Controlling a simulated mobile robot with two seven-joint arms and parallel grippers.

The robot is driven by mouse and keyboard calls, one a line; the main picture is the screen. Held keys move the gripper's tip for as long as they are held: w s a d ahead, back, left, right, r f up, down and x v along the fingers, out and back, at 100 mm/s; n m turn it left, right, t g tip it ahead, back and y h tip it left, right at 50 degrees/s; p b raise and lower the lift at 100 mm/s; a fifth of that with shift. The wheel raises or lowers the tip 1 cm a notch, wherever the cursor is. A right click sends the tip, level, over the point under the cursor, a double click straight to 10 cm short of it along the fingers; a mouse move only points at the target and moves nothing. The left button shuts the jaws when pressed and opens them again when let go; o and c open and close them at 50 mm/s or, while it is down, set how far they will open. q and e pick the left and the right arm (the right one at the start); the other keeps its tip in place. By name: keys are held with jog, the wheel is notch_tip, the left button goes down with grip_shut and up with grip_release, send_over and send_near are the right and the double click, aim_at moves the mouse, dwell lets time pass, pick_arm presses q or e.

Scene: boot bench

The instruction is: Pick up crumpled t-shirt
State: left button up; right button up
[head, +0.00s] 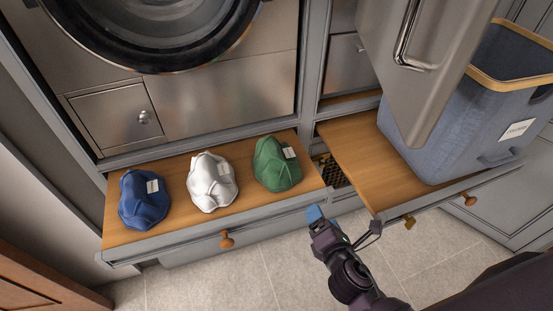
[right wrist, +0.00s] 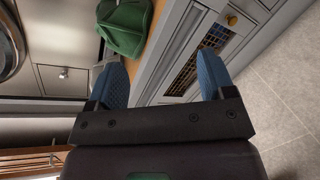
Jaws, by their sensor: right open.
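Three crumpled cloth bundles with small white tags lie in a row on the left pull-out wooden shelf: blue (head: 145,199), white (head: 212,182) and green (head: 277,164). Which of them is the t-shirt I cannot tell. The green one (right wrist: 126,27) also shows at the top of the right wrist view. My right gripper (head: 315,214) is just in front of the shelf's right end, apart from the green bundle and to its lower right. In the right wrist view its blue fingers (right wrist: 163,80) are spread with nothing between them. My left gripper is not in view.
The left shelf (head: 245,198) is pulled out below a front-loading washer (head: 160,25). A second wooden shelf (head: 365,160) at right bears a grey fabric hamper (head: 440,130). A grey panel with a metal handle (head: 425,60) hangs over it. The tiled floor (head: 270,275) in front is clear.

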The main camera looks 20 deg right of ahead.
aim_at(282, 176)
jog(key=w+a+r+n+t, duration=0.1)
jog(key=w+a+n, duration=0.1)
jog(key=w+n, duration=0.1)
jog(key=w+a+r+n+t+y, duration=0.1)
jog(key=w+a+n, duration=0.1)
jog(key=n, duration=0.4)
jog(key=w+a+r+n, duration=0.1)
jog(key=w+a+n, duration=0.1)
jog(key=w+n, duration=0.3)
jog(key=shift+a+r+t+b, duration=0.15)
jog(key=shift+r+t+b, duration=0.1)
jog(key=shift+t+b, duration=0.15)
jog(key=shift+w, duration=3.15)
jog(key=c, duration=1.1)
